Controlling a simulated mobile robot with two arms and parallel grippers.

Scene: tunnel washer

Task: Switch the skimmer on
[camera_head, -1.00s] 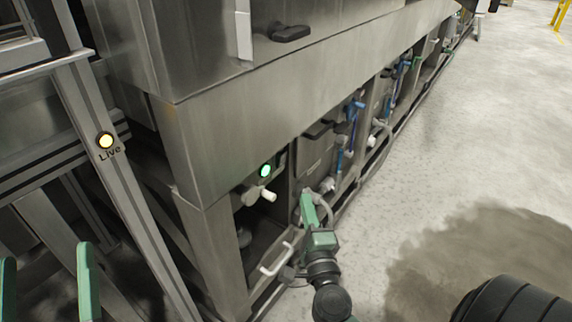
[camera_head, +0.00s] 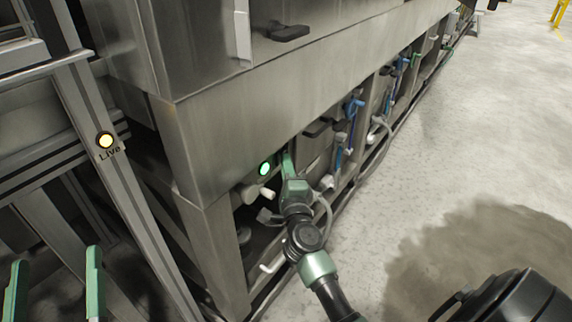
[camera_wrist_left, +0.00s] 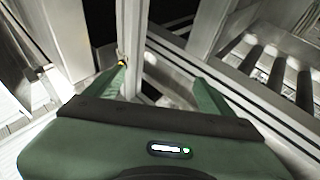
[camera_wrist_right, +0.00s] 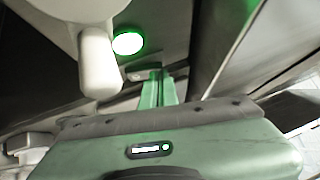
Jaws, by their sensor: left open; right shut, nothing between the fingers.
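A lit green round lamp (camera_head: 264,168) sits in the recess under the steel housing. A white handle (camera_head: 267,193) sticks out just below it. The right wrist view shows the lamp (camera_wrist_right: 128,43) and the white handle (camera_wrist_right: 97,62) up close. My right gripper (camera_head: 286,162) is shut and empty, its fingertips just right of the lamp. In its wrist view the fingertips (camera_wrist_right: 156,75) are near a small pale fitting (camera_wrist_right: 139,75); I cannot tell whether they touch. No skimmer label is readable. My left gripper (camera_head: 55,278) is open and empty at the lower left.
A slanted metal post (camera_head: 120,190) with a yellow "Live" lamp (camera_head: 105,141) stands at the left. The large steel housing (camera_head: 290,90) overhangs the recess. Blue-handled valves and pipes (camera_head: 350,115) run along the base. The concrete floor (camera_head: 450,150) at the right is open.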

